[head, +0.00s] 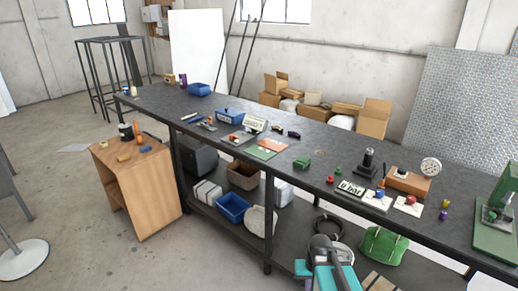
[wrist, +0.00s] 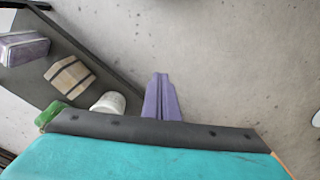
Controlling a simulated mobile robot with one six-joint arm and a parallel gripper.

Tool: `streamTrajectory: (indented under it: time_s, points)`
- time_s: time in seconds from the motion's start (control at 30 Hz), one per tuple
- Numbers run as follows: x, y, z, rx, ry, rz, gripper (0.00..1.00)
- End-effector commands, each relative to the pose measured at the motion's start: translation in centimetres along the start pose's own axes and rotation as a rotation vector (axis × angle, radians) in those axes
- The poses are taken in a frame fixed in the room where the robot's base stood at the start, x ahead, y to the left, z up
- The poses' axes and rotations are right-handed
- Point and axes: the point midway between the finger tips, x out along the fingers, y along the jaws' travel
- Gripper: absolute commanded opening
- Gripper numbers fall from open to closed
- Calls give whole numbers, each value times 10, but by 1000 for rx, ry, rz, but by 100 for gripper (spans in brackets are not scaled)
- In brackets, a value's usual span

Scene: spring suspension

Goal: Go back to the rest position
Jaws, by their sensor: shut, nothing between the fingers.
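My gripper (wrist: 160,96) shows in the wrist view as two purple-grey fingers lying side by side. They are shut with nothing between them, over bare concrete floor. The dark bar and teal housing below them in that view are mine. In the head view, a teal and grey part of my arm shows at the bottom edge, in front of the long dark workbench (head: 300,163). The fingers cannot be made out there. No object is held.
Tools, cards and small parts lie on the bench. Its lower shelf holds a blue bin (head: 233,208) and a green bag (head: 383,246) close to my arm. A wooden stand (head: 155,190) is at the left. The wrist view shows boxes on a dark shelf (wrist: 28,85).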

Motion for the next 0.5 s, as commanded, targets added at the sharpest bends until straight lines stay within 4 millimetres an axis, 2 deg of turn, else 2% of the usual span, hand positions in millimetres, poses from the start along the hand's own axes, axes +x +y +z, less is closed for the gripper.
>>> streamTrajectory:
  time_s: [0.13, 0.37, 0.5]
  points:
    - [9, -14, 21, -71, -30, 25, 0]
    - [53, -8, 45, -61, -88, 24, 0]
    - [82, -6, 66, -61, -133, 25, 0]
